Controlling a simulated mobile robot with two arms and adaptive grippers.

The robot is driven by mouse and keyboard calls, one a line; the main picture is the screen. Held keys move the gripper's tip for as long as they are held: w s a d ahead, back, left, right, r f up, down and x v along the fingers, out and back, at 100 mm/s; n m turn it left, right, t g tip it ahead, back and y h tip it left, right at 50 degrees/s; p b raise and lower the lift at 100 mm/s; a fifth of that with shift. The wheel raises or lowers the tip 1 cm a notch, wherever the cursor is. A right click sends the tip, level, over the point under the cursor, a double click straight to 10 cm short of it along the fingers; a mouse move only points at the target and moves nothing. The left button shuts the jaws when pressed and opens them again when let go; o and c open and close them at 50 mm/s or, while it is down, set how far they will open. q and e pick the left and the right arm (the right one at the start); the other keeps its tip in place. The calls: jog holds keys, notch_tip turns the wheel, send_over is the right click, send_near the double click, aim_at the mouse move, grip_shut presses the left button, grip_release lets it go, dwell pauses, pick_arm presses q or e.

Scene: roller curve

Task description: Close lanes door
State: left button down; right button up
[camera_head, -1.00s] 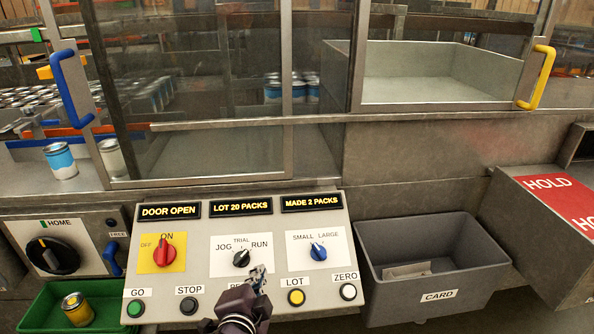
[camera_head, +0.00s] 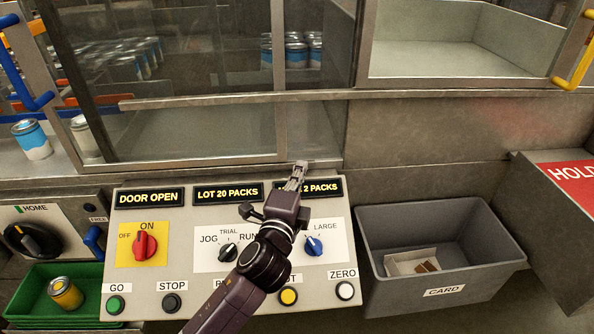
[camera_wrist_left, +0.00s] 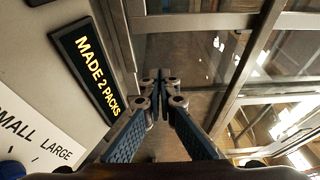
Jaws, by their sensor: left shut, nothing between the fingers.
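A glazed door panel with a metal frame (camera_head: 200,158) stands behind the control panel. A blue handle (camera_head: 22,85) is on its left side. A yellow handle (camera_head: 578,62) is at the far right, beside an open bay (camera_head: 470,60). I cannot tell from the frames which handle belongs to the lanes door. A display reads "DOOR OPEN" (camera_head: 149,197). My left gripper (camera_head: 297,172) is shut and empty, over the panel's top edge, in front of the "MADE 2 PACKS" display. Its closed fingers show in the left wrist view (camera_wrist_left: 160,82), apart from either handle. My right gripper is out of view.
The control panel (camera_head: 190,285) has knobs and buttons under my left arm. A grey card bin (camera_head: 380,232) and a red HOLD box (camera_head: 565,185) stand to the right. Cans (camera_head: 32,140) stand at left; a green tray (camera_head: 25,300) holds a yellow can.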

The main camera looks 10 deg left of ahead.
pick_arm(q)
jog(key=w, duration=0.3)
jog(key=shift+w+d, duration=0.15)
jog(key=shift+d, duration=0.05)
jog(key=w, duration=0.3)
jog(key=shift+w+d+p, duration=0.15)
jog(key=shift+w+p, duration=0.25)
jog(key=a, duration=0.1)
jog(key=s+a+p, duration=0.1)
jog(key=a, duration=0.1)
jog(key=shift+s+a, duration=0.1)
jog(key=shift+a, duration=0.15)
jog(key=shift+s+a, duration=0.1)
jog(key=shift+a, duration=0.1)
jog(key=shift+f, duration=0.15)
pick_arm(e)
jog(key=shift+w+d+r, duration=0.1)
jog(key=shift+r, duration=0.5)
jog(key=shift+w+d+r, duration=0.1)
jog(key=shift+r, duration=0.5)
